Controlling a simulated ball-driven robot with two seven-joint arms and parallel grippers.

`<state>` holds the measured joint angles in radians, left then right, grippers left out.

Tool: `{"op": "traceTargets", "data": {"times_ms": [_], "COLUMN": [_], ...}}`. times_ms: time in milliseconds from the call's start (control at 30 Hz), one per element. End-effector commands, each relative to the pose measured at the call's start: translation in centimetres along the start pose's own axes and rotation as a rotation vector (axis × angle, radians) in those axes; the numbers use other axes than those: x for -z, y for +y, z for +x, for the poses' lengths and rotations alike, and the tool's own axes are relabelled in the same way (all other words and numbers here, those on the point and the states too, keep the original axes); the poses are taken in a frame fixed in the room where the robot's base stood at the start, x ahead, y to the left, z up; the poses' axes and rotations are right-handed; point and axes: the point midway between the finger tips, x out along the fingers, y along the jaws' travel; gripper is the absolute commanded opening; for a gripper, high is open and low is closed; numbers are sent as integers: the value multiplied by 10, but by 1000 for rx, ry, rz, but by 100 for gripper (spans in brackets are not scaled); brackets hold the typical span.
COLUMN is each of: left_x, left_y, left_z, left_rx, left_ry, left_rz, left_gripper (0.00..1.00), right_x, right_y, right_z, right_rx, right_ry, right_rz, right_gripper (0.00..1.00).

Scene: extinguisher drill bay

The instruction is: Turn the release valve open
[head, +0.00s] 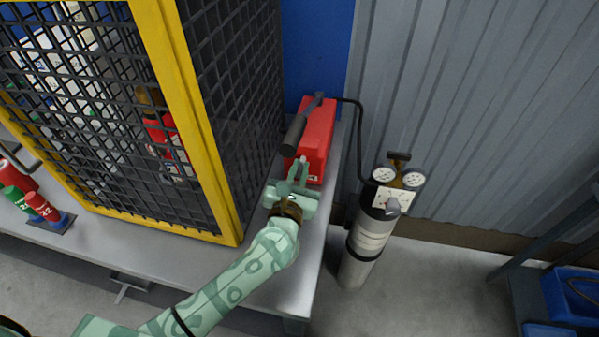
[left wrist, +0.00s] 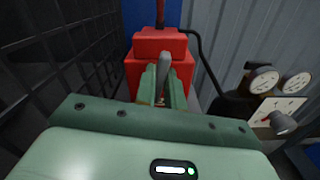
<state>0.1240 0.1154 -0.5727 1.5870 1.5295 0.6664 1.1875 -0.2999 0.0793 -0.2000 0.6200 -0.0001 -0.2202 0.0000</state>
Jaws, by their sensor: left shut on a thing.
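A red box-shaped unit (head: 318,135) stands on the grey bench, with a dark, thick handle (head: 295,134) over its left side. My left gripper (head: 300,170) is at the unit's near end, below that handle. In the left wrist view its two green fingers are close around a grey lever-like piece (left wrist: 165,62) in front of the red unit (left wrist: 160,45). The gripper is shut on this piece. The fingers hide its lower part, and I cannot tell from its shape alone whether it is the release valve. My right gripper is out of view.
A yellow-framed mesh cage (head: 190,110) stands close on the left. A grey cylinder with gauges (head: 370,235) stands to the right, joined by a black hose (head: 360,140). Red and green canisters (head: 30,205) sit far left. A corrugated wall (head: 470,110) is behind.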

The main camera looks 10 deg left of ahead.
Motion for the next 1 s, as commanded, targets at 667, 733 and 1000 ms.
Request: {"op": "traceTargets", "data": {"times_ms": [667,733,1000], "left_x": [1,1,1], "left_y": [0,0,0], "left_z": [0,0,0], "left_rx": [1,1,1], "left_ry": [2,2,2], "left_rz": [-227,-228,-227], "left_gripper": [0,0,28], "right_x": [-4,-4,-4], "right_y": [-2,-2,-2], "right_z": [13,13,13], "right_rx": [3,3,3], "right_ry": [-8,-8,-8], "right_rz": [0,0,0], "right_gripper": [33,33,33]}}
